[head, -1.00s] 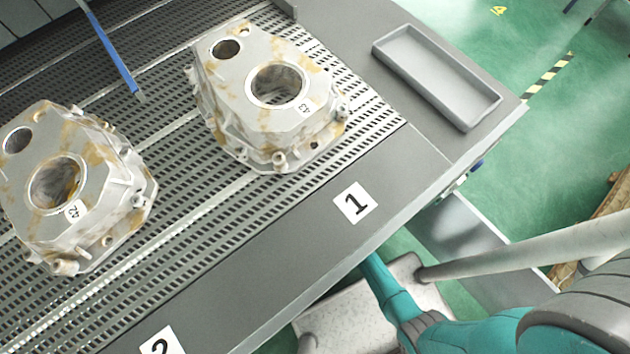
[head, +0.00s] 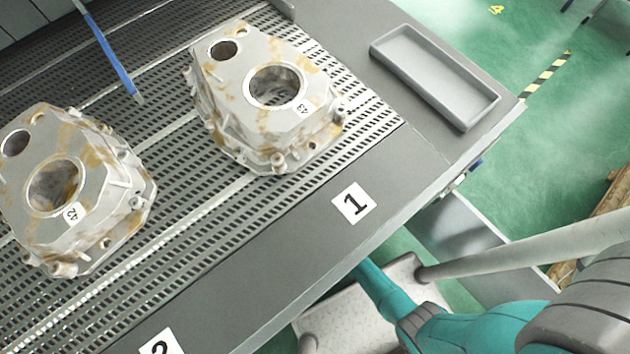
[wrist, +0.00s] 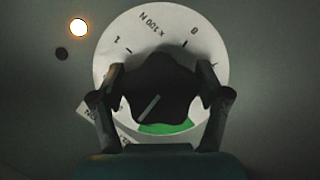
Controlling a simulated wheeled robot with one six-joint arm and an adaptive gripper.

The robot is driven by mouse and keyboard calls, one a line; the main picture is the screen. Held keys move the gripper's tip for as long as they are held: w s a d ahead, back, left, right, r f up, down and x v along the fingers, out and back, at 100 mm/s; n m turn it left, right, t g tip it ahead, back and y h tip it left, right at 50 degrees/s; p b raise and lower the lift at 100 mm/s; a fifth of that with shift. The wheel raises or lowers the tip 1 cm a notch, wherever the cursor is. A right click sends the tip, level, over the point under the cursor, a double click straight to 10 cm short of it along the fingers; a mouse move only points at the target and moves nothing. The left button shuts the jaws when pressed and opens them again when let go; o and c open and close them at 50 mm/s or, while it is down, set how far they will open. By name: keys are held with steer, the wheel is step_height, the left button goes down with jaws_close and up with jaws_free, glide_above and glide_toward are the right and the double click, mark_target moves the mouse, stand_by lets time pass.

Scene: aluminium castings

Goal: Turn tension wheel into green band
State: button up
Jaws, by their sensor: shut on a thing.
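The tension wheel is a black lobed knob (wrist: 155,88) in the middle of a round white dial (wrist: 112,55) in the wrist view. My gripper (wrist: 160,90) has one dark finger on each side of the knob and is shut on it. A pale pointer line on the knob slants down to the left. The green band (wrist: 167,129) lies at the bottom of the dial. The line's lower end is near the left end of the band; I cannot tell that it is inside. The head view shows neither wheel nor gripper.
In the head view, two castings, marked 43 (head: 268,100) and 42 (head: 62,190), stand on a perforated table. An empty grey tray (head: 435,75) lies at the far right corner. In the wrist view, a bright round lamp (wrist: 79,28) is left of the dial.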

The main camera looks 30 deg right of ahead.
steer(key=n+h, duration=0.1)
steer(key=n, duration=0.1)
steer(key=shift+r+n+t, duration=0.1)
steer(key=shift+n+t, duration=0.2)
steer(key=shift+t, duration=0.1)
steer(key=shift+r+n+t+h, duration=0.1)
steer(key=shift+n+t+h, duration=0.35)
steer(key=shift+n, duration=0.95)
steer(key=o, duration=1.2)
steer(key=shift+c, duration=0.2)
steer(key=f+v, duration=0.1)
steer(key=v, duration=1.1)
steer(key=shift+r, duration=0.35)
